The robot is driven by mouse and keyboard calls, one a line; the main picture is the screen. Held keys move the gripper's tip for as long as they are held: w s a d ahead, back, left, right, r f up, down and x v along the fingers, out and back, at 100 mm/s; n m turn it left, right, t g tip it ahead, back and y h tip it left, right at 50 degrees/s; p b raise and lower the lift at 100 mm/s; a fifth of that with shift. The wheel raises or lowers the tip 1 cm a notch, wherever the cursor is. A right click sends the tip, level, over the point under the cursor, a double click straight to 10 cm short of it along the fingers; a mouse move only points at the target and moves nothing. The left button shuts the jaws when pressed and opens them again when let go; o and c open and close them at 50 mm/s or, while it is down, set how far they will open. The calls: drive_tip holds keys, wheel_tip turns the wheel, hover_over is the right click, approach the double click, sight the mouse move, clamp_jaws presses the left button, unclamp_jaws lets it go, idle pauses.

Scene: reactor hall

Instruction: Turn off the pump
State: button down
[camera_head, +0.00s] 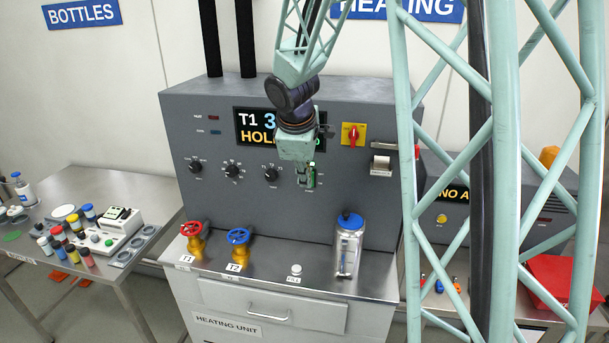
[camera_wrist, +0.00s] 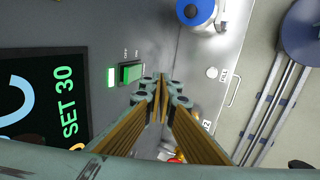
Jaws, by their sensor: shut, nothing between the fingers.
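A green rocker switch (camera_wrist: 131,73) sits on the grey front panel of the heating unit, with small labels beside it that look like OFF and ON. A green indicator (camera_wrist: 111,77) is lit next to it. I cannot read a pump label. In the head view the green of the switch area (camera_head: 312,176) shows just right of my gripper (camera_head: 303,182), which partly hides it. In the wrist view my gripper (camera_wrist: 160,80) is shut and empty, its tips close to the switch. I cannot tell whether they touch it.
The heating unit (camera_head: 190,120) has several black knobs, a red-yellow switch (camera_head: 353,135) and a display. Below stand a red valve (camera_head: 194,236), a blue valve (camera_head: 239,241) and a blue-capped bottle (camera_head: 347,246). A side table (camera_head: 150,222) holds small bottles at left.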

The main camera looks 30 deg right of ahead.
drive_tip(key=shift+w+d+f+p, duration=0.2)
drive_tip(key=shift+w+d, duration=0.55)
drive_tip(key=shift+w, duration=0.1)
drive_tip(key=shift+w+d+f+p, duration=0.15)
drive_tip(key=shift+w+d+p, duration=0.05)
drive_tip(key=shift+w+d, duration=0.6)
drive_tip(key=shift+w+a, duration=0.1)
